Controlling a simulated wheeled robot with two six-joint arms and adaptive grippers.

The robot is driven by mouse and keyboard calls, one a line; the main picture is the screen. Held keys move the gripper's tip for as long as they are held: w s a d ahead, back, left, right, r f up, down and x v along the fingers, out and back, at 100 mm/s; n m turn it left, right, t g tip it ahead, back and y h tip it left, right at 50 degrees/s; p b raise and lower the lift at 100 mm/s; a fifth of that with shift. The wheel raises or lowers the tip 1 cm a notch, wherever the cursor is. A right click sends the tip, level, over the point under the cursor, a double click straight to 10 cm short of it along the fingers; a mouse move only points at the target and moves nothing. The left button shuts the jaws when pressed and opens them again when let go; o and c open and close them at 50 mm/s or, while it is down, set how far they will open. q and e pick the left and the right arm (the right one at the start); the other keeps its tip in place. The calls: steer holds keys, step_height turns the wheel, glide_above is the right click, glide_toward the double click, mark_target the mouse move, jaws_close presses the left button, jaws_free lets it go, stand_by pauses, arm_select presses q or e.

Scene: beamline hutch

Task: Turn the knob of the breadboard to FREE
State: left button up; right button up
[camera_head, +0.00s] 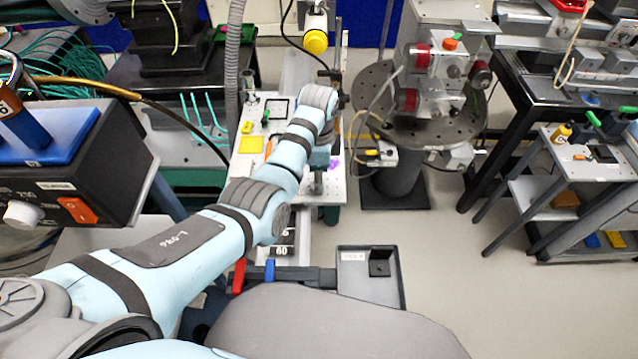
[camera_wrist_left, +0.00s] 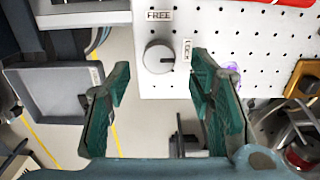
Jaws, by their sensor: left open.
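The white perforated breadboard (camera_wrist_left: 220,35) fills the upper right of the left wrist view. It also shows in the head view (camera_head: 246,172), partly under my left arm. Its round grey knob (camera_wrist_left: 158,57) is near the board's left edge. A FREE label (camera_wrist_left: 159,15) is above the knob and a second label, reading sideways like LOCK (camera_wrist_left: 186,50), is to its right. I cannot clearly tell where the knob points. My left gripper (camera_wrist_left: 161,82) is open and empty, its green-padded fingers to either side of the knob in the picture, apart from it. My right gripper is not in view.
A grey tray (camera_wrist_left: 62,92) lies left of the breadboard. An orange-yellow item (camera_wrist_left: 303,78) and cables are at the right. In the head view, a round stand with instruments (camera_head: 372,92) is beside the breadboard table. Open floor (camera_head: 480,290) lies at the right.

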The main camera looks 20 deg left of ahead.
arm_select(q)
step_height(320, 180, down, 3)
steer(key=shift+w+b, duration=0.15)
steer(key=shift+b, duration=0.15)
steer(key=shift+s+r, duration=0.15)
steer(key=shift+s, duration=0.15)
steer(key=shift+w, duration=0.1)
jaws_close()
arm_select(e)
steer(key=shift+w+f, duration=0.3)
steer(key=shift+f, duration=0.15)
